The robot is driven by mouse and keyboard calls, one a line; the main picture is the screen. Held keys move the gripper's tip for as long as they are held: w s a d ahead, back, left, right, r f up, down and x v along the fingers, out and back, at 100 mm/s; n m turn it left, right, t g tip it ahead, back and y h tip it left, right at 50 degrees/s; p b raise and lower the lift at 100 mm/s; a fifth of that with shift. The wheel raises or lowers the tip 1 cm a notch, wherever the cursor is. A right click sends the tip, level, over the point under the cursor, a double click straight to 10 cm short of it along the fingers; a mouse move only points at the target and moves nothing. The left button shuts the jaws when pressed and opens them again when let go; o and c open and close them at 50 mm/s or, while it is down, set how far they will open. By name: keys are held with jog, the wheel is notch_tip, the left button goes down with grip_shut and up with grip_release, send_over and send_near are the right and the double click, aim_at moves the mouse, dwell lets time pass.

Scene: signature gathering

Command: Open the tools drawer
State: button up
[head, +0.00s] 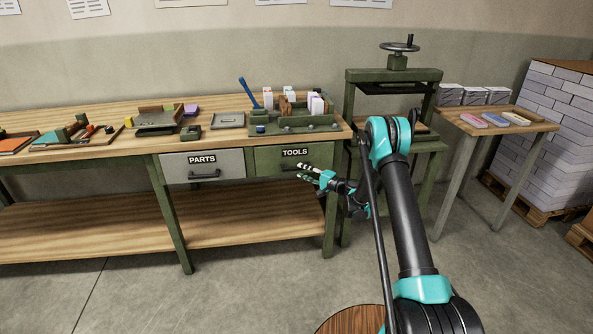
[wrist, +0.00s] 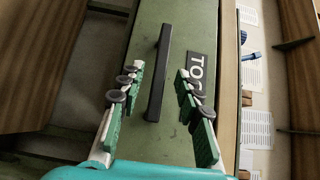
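The tools drawer (head: 263,161) is a green drawer front under the right end of the workbench, with a "TOOLS" label. It looks shut, its front about level with the parts drawer. Its dark bar handle (wrist: 160,75) shows in the wrist view, between my fingers and beyond their tips. My gripper (head: 306,170) is in front of the drawer's right part in the head view. In the wrist view my gripper (wrist: 157,83) is open, one finger on each side of the handle line. The fingers do not press on the handle. In the head view most of the handle is hard to make out.
The grey parts drawer (head: 203,165) is to the left. The workbench top (head: 95,115) holds trays and tools, with a green tool caddy (head: 290,124) above the tools drawer. A green press (head: 394,78) stands right of the bench, close to my arm.

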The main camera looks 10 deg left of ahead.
aim_at(298, 169)
jog(key=shift+x, duration=2.05)
grip_shut()
